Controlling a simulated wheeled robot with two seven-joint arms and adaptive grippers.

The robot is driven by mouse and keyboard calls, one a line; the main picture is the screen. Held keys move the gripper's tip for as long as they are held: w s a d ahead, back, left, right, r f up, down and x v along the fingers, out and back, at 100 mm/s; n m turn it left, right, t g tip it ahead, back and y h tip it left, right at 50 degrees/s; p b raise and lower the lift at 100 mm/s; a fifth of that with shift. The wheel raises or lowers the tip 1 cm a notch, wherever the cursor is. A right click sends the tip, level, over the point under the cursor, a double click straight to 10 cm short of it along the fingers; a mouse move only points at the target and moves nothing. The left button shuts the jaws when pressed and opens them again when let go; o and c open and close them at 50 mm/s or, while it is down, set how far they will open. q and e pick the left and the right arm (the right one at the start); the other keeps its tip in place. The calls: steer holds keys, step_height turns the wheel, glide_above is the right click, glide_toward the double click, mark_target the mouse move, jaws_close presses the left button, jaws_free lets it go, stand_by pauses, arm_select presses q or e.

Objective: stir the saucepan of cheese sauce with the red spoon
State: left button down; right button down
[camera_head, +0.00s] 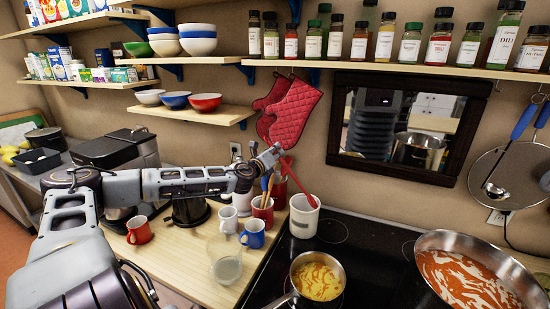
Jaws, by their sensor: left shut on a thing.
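The saucepan (294,291) sits on the black stovetop at the bottom centre, with yellow cheese sauce (320,280) in it. My left gripper (274,153) is above the utensil holders, shut on the upper end of the red spoon (297,181). The spoon slants down to the right, and its lower end is at the white crock (304,221); the crock's wall hides whether much of it is inside. My right gripper is not in view.
A large pan of red sauce (470,280) stands at the right. A red holder with utensils (262,211), mugs (252,236) and a clear glass (228,268) crowd the wooden counter. Red mitts (293,115) hang behind the gripper, below the spice shelf (400,70).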

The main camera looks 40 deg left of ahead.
arm_select(q)
steer(key=shift+r, duration=2.95)
steer(key=shift+d, duration=0.1)
